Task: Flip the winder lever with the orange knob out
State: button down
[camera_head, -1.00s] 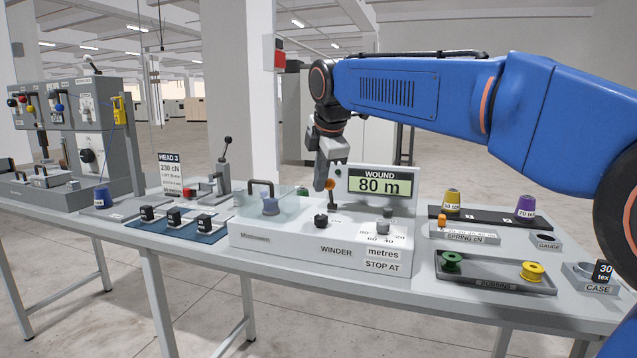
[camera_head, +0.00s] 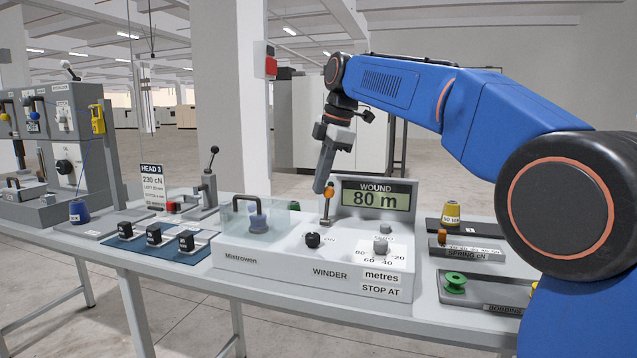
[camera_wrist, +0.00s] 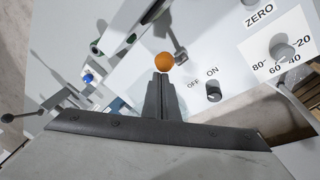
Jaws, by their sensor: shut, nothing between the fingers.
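The winder (camera_head: 300,268) is a pale grey box on the bench with a display reading 80 m. Its lever (camera_head: 326,208) stands roughly upright in front of the display, with an orange knob (camera_head: 328,192) on top. In the wrist view the orange knob (camera_wrist: 164,62) shows just beyond the fingertips. My gripper (camera_head: 319,188) is shut and empty, pointing down, with its tips close to the left of the knob in the head view. I cannot tell whether they touch it. In the wrist view my shut fingers (camera_wrist: 160,80) hide part of the winder.
On the winder are a black OFF/ON knob (camera_head: 312,240), a grey dial (camera_head: 380,246) and a clear cover (camera_head: 254,222) over a bobbin. A bobbin tray (camera_head: 490,292) lies to the right, and a blue mat (camera_head: 165,248) with black blocks to the left.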

jog(key=shift+r, duration=0.1)
jog(key=shift+r, duration=0.65)
jog(key=shift+a, duration=0.1)
notch_tip(320, 180, up, 9)
jog(key=w, duration=0.1)
jog(key=shift+w+r, duration=0.15)
jog(key=shift+r, duration=0.05)
dwell(0.7)
dwell(0.3)
